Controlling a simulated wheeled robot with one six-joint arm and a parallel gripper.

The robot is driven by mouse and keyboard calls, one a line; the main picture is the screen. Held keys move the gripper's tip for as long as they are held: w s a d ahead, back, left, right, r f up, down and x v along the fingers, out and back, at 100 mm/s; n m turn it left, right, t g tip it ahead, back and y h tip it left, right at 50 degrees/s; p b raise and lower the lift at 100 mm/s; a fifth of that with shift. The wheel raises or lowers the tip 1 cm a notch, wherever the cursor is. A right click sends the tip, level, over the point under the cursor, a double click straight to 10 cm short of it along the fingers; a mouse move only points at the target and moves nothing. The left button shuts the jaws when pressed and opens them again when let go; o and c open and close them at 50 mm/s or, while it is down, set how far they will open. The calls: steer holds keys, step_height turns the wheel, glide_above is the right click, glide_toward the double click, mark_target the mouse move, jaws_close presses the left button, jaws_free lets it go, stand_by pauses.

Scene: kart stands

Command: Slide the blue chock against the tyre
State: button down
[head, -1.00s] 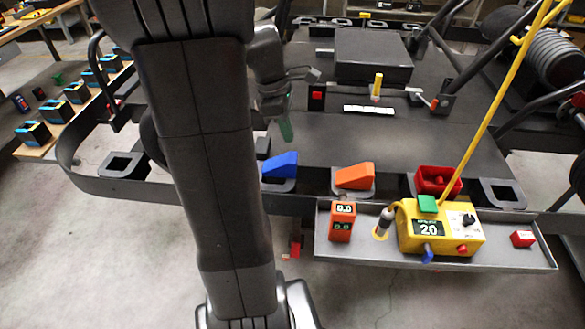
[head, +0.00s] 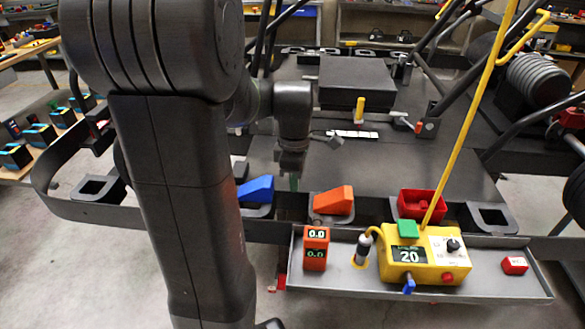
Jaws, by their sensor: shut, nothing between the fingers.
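The blue chock (head: 257,190) is a wedge in a dark holder on the front edge of the kart stand, just right of my arm. My gripper (head: 293,182) points down, shut and empty, just right of the blue chock, between it and the orange chock (head: 333,201). I cannot tell whether its fingertips touch the blue chock. A black tyre (head: 576,196) is cut off by the right edge of the view. A dark rounded shape, perhaps another tyre, is mostly hidden behind my arm at the left.
A red bin (head: 421,203) and an empty holder (head: 491,217) sit further right on the edge. A grey tray (head: 335,280) in front carries an orange meter (head: 316,248), a yellow control box (head: 428,254) and a red block (head: 514,265).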

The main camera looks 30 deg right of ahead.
mark_target(254, 185)
steer(key=shift+w+a+f, duration=0.6)
steer(key=shift+a+f, duration=0.25)
steer(key=shift+w+a+f, duration=0.55)
steer(key=shift+a+f, duration=0.25)
steer(key=w+a, duration=0.1)
steer(key=a, duration=0.1)
steer(key=w+a+p, duration=0.1)
steer(key=w+a, duration=0.1)
steer(key=shift+w+a, duration=0.2)
steer(key=shift+a, duration=0.15)
steer(key=shift+w+a, duration=0.2)
steer(key=shift+s, duration=0.1)
